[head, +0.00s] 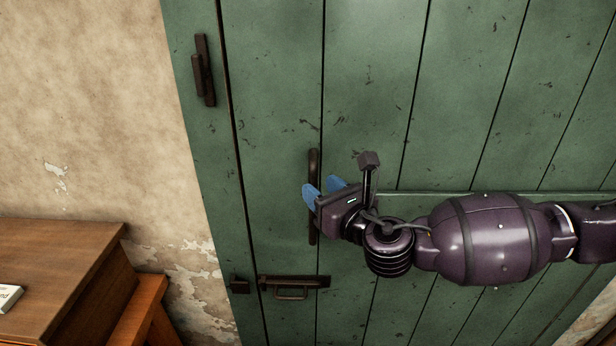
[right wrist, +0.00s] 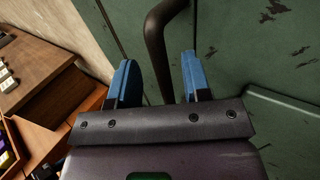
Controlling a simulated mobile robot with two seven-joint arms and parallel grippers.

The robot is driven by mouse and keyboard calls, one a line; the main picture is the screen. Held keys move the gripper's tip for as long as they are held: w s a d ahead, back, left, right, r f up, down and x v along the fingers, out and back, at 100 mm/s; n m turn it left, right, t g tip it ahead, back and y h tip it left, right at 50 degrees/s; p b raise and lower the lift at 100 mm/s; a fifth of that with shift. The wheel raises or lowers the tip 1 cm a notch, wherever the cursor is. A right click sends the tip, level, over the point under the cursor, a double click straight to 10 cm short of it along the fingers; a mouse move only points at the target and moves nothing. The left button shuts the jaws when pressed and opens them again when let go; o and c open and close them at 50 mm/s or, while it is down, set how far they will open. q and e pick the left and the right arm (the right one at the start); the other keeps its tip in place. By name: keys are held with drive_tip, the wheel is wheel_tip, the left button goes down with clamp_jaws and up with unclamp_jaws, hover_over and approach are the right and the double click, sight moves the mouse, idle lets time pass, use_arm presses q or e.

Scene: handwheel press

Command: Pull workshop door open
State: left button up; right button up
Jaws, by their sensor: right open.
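The workshop door (head: 370,80) is green, made of upright planks, and looks closed in its frame. Its handle (head: 314,165) is a dark upright bar left of the door's middle. My right gripper (head: 324,188) is at the handle, with its blue fingers open. In the right wrist view the handle (right wrist: 158,50) runs down between the two spread fingertips (right wrist: 158,80); I cannot tell whether either finger touches it. The gripper hides a part of the handle in the head view. My left gripper is not in view.
A dark latch (head: 204,72) is at the upper left of the door. A sliding bolt (head: 292,283) is below the handle. A wooden cabinet (head: 60,250) stands at the lower left against the plaster wall (head: 80,100), with a wooden piece beside it.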

drive_tip(key=shift+x, duration=2.5)
clamp_jaws()
